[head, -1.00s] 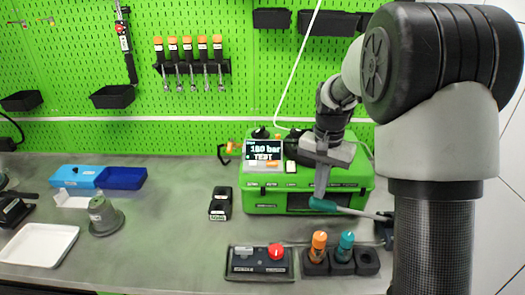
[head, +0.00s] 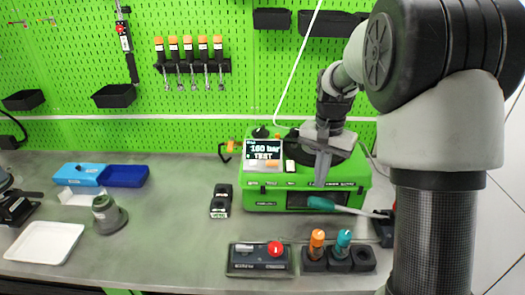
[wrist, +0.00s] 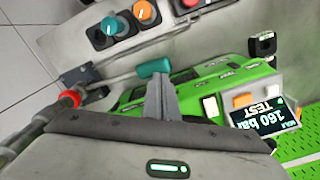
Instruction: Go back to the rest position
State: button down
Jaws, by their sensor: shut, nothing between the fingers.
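My gripper (head: 320,182) is shut and empty. Its fingers point down in front of the green pump box (head: 262,200), just above the teal handle (head: 320,203) of a lever in the head view. In the wrist view the closed fingertips (wrist: 160,80) overlap the teal handle (wrist: 154,68) in the picture; I cannot tell whether they touch it. The lever's rod runs right to a dark holder (head: 384,230). The box's display (head: 262,150) reads 160 bar TEST.
On the bench front are a control box with a red button (head: 275,248) and a black holder with orange (head: 317,240) and teal (head: 343,240) knobs. The bench's middle left is clear.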

jog(key=shift+r+p, duration=0.65)
jog(key=shift+r, duration=0.55)
jog(key=s+r+n+t, duration=0.3)
jog(key=s+r, duration=0.8)
jog(key=s, duration=0.1)
jog(key=s+r+n+t, duration=0.1)
jog(key=s+n+t, duration=0.1)
jog(key=s, duration=1.1)
jog(key=shift+n+t, duration=0.3)
jog(key=shift+n, duration=0.2)
jog(key=shift+r, duration=0.1)
dwell(1.4)
